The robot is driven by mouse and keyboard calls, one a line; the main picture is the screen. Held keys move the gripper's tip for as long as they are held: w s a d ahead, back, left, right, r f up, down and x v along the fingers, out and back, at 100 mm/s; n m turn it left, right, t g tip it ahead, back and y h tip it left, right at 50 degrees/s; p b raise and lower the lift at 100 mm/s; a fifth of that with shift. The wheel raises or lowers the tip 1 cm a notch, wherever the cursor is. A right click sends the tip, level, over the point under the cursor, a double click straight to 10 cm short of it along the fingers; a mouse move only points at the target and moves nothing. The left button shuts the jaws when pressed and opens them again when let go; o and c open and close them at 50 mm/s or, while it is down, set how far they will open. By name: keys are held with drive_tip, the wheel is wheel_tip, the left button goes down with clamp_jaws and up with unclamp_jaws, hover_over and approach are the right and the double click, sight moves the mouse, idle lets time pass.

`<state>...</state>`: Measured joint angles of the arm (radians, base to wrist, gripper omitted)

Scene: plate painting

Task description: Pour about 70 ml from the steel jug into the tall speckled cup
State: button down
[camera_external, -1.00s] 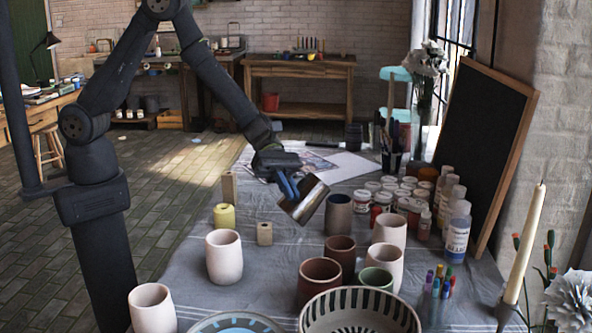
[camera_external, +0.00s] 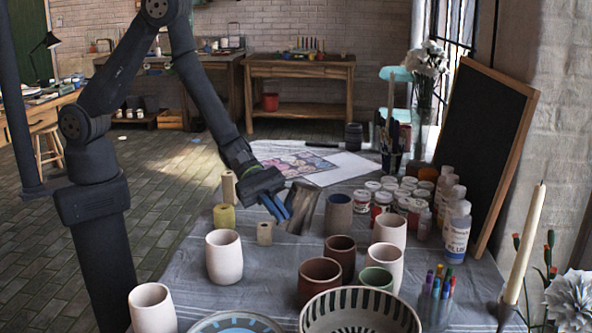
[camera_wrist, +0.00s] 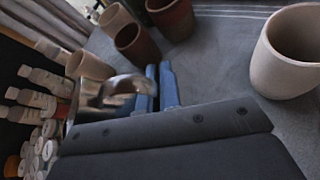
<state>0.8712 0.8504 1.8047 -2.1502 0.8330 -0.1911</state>
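The steel jug (camera_external: 303,207) is held above the table beside the dark grey cup (camera_external: 338,216), close to upright with a slight lean. My gripper (camera_external: 277,208) has its blue fingers at the jug's left side, seemingly closed on its handle. In the wrist view the jug (camera_wrist: 112,92) is blurred beside the blue fingers (camera_wrist: 160,88). Its contents are hidden. Several pale cups stand on the table: one at front left (camera_external: 224,258), one at right (camera_external: 389,230), and one behind the green cup (camera_external: 384,262). I cannot tell which is the tall speckled one.
Two brown cups (camera_external: 319,283) stand between the pale ones. A striped bowl (camera_external: 360,318) and blue plate (camera_external: 235,322) are at the front. Paint jars (camera_external: 410,203), bottles (camera_external: 456,235) and a chalkboard (camera_external: 488,140) line the right.

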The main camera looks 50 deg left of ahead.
drive_tip(key=shift+s+f+m+t+h+b, duration=0.3)
drive_tip(key=shift+s+m+t, duration=0.25)
drive_tip(key=shift+m, duration=0.2)
drive_tip(key=shift+s+f+m+t+h+b, duration=0.25)
drive_tip(key=shift+s+m+t, duration=0.25)
drive_tip(key=shift+m, duration=0.25)
drive_tip(key=shift+a, duration=0.1)
